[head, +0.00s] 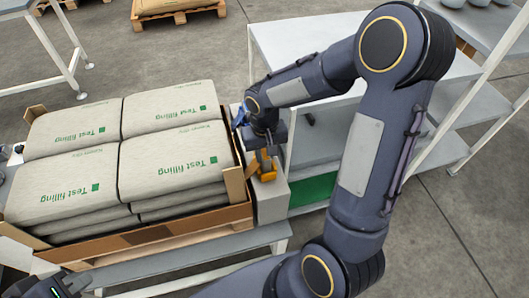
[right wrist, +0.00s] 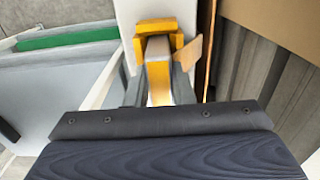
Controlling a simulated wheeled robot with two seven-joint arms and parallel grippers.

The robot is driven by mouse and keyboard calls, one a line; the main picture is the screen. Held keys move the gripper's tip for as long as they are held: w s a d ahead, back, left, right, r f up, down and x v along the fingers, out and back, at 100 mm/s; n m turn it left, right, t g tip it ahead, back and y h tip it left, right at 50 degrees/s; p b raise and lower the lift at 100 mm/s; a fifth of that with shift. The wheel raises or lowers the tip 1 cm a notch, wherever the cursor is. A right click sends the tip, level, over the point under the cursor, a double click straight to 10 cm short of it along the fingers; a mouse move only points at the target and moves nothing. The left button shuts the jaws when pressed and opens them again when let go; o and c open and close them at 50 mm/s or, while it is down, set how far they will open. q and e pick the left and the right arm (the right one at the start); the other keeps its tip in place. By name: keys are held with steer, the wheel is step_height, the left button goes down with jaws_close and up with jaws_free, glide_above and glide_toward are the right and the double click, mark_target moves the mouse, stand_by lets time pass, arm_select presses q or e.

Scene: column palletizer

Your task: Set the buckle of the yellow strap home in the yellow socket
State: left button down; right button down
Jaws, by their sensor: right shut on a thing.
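The yellow socket (head: 268,177) sits on a pale block at the right end of the crate, and it also shows in the right wrist view (right wrist: 158,27). My right gripper (right wrist: 158,82) is shut on the buckle of the yellow strap (right wrist: 158,57), which has a pale face and yellow below. In the right wrist view the buckle lines up with the socket's opening and overlaps it; I cannot tell how deep it sits. In the head view my right gripper (head: 262,150) is right at the socket. A dark part of my left arm shows at the bottom left; its fingers are hidden.
A cardboard-walled crate (head: 200,229) holds stacked "Test filling" bags (head: 70,185) left of the socket. A wooden post (head: 235,186) stands close beside it. A grey shelf rack (head: 310,40) with a green panel (head: 312,189) stands to the right.

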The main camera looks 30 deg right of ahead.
steer(key=shift+f, duration=0.1)
steer(key=c, duration=1.7)
jaws_free()
steer(key=shift+f, duration=0.15)
steer(key=o, duration=0.4)
steer(key=shift+o, duration=0.2)
